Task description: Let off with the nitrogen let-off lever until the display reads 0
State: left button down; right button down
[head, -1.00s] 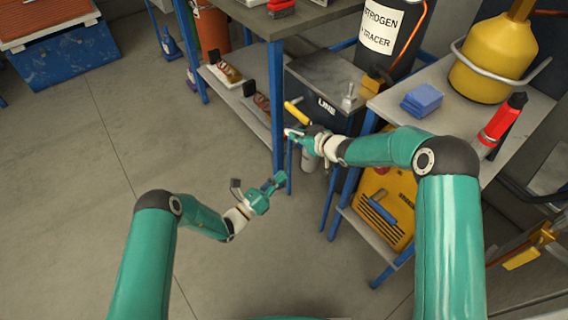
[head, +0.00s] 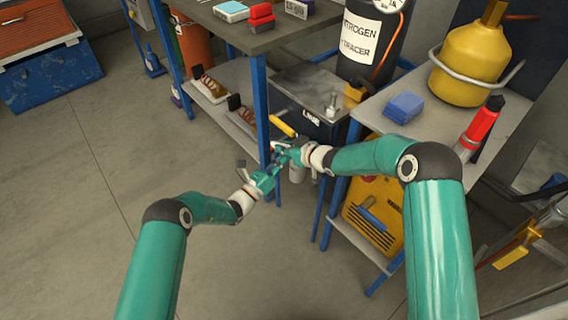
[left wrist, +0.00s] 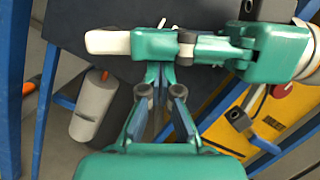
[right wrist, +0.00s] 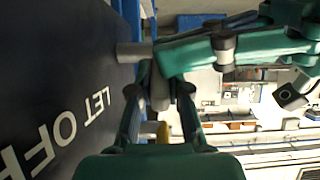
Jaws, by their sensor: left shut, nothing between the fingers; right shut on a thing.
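The dark box with "LINE" on top (head: 311,117) stands between the shelves; its side panel with "LET OFF" lettering (right wrist: 60,135) fills the left of the right wrist view. A grey stub (right wrist: 133,55) sticks out from that panel. My right gripper (head: 287,153) is shut on what looks like the let-off lever, whose pale end (left wrist: 107,42) sticks out past the fingers in the left wrist view. My left gripper (head: 276,170) is shut and empty, its tips close to the right fingers; contact is unclear. I can read no display.
A yellow bar (head: 281,125) sticks out from the box above my right gripper. The nitrogen cylinder (head: 360,40) stands behind, its gauge (head: 388,4) cut off. A blue table leg (head: 262,110) is close to my left gripper. Open floor (head: 80,200) lies left.

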jog(key=shift+w+r, duration=0.15)
jog(key=shift+r, duration=0.1)
pick_arm(q)
jog(key=shift+w+a+r, duration=0.15)
jog(key=shift+w+r, duration=0.15)
jog(key=shift+r, duration=0.4)
pick_arm(e)
jog(key=c, duration=1.3)
grip_release()
jog(key=shift+f, duration=0.1)
jog(key=shift+o, duration=0.9)
jog(key=shift+f, duration=0.25)
jog(key=shift+s, duration=0.25)
